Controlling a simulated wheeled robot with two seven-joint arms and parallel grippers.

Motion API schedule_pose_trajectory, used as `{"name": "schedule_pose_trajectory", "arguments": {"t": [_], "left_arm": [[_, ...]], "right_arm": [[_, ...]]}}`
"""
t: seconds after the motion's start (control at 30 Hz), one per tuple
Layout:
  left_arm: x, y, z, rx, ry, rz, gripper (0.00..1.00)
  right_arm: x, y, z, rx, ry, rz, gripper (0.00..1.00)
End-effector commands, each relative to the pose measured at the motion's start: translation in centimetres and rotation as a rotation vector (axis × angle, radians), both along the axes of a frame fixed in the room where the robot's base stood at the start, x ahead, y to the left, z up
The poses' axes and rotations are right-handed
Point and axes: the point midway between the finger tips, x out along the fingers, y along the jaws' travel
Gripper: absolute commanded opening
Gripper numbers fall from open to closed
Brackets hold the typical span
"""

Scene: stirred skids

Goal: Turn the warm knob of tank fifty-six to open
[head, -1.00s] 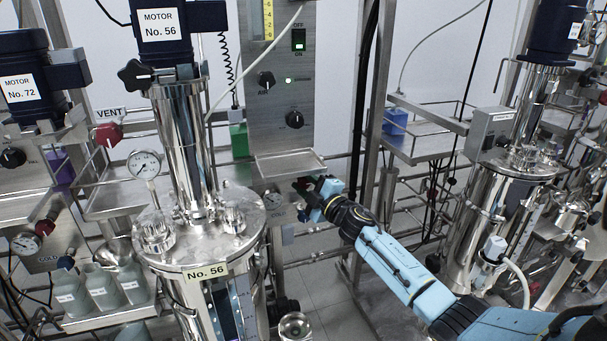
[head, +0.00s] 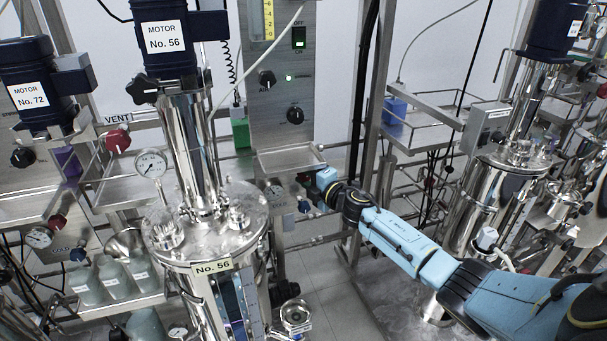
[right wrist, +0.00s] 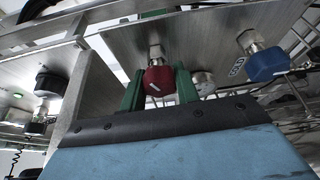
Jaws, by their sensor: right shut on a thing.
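Tank fifty-six stands left of centre in the head view, with its shiny lid (head: 235,205), its No. 56 plate (head: 212,266) and its motor (head: 165,37) above. In the right wrist view, the red knob (right wrist: 158,80) sits on a metal stem under the steel panel. My right gripper (right wrist: 159,88) is shut on this red knob, one green finger on each side. My left gripper is not in view.
A blue knob (right wrist: 267,63) is right of the red one in the right wrist view, with a small gauge (right wrist: 203,83) between. A small steel tray (head: 290,158) juts out just above my right gripper. A steel upright (head: 372,110) stands to its right.

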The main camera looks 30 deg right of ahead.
Motion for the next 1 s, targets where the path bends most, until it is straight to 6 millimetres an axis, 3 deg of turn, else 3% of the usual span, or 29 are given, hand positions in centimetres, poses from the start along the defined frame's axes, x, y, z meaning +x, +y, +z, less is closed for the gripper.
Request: {"name": "schedule_pose_trajectory", "arguments": {"t": [0.27,0.3,0.47,0.77,1.0], "left_arm": [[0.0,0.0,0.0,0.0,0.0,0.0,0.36],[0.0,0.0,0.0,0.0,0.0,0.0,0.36],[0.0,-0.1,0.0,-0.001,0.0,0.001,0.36],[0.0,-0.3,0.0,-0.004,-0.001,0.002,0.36],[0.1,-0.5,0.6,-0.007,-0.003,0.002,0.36]], "right_arm": [[0.0,0.0,0.0,-0.002,0.001,0.0,0.08],[0.0,0.0,0.0,-0.002,0.001,0.0,0.33],[0.0,0.0,0.0,-0.001,0.001,0.0,0.53],[-0.1,0.0,0.0,0.0,0.0,0.0,0.53],[-2.4,-0.4,0.0,-0.002,0.003,0.0,0.53]]}}
